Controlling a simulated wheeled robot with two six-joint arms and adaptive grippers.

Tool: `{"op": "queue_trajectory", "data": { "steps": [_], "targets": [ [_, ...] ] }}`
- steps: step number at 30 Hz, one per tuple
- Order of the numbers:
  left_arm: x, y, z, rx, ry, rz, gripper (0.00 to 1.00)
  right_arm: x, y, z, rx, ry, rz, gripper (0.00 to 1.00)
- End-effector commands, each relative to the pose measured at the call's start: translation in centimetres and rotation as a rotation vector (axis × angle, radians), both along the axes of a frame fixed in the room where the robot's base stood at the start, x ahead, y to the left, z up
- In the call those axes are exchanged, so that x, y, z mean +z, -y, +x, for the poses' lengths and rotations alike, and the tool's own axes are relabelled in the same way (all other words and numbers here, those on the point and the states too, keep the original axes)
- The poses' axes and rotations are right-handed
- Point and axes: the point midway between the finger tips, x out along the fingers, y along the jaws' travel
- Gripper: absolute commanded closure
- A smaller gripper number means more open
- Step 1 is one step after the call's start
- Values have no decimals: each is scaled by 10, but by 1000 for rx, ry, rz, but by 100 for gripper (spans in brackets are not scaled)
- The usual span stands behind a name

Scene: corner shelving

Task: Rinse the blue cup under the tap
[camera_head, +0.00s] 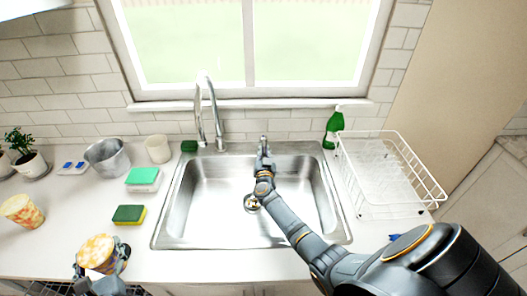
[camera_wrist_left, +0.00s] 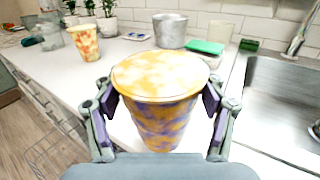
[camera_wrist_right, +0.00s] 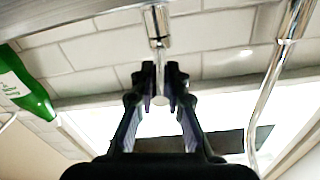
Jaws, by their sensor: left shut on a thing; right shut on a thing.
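My left gripper (camera_head: 103,262) is shut on a patterned cup (camera_wrist_left: 155,115), mottled orange, white and purple-blue, upright in front of the counter edge, left of the sink. No plain blue cup shows. The chrome tap (camera_head: 218,125) arches at the back left of the sink (camera_head: 215,225); its spout also shows in the right wrist view (camera_wrist_right: 272,90). My right gripper (camera_wrist_right: 160,85) is shut on the slim metal tap lever (camera_wrist_right: 158,45), behind the basin. My right arm crosses the sink and hides part of it. No running water is clear.
On the left counter stand another patterned cup (camera_head: 20,212), a metal pot (camera_head: 107,158), a cream cup (camera_head: 158,149), and sponges (camera_head: 129,215). A white dish rack (camera_head: 385,175) and green bottle (camera_head: 333,128) stand right. The basin's left half is clear.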

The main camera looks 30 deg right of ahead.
Motion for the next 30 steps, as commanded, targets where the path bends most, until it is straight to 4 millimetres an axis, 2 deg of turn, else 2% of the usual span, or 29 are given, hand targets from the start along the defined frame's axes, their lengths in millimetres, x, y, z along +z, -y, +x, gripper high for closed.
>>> {"op": "queue_trajectory", "data": {
  "steps": [5, 10, 19, 20, 24, 30],
  "targets": [
    [7, 0, 0, 0, 0, 0, 55, 2, 10, -5, 90, -2, -7, 100],
    [1, 0, 0, 0, 0, 0, 55, -1, 16, -8, 189, -1, -3, 100],
    [2, 0, 0, 0, 0, 0, 55, 0, 16, -8, 200, -1, 0, 100],
    [2, 0, 0, 0, 0, 0, 55, 0, 16, -8, 200, -1, 0, 83],
    [2, 0, 0, 0, 0, 0, 55, 0, 16, -8, 200, 0, 0, 64],
    [2, 0, 0, 0, 0, 0, 55, 0, 16, -8, 199, 0, 0, 64]
  ]
}}
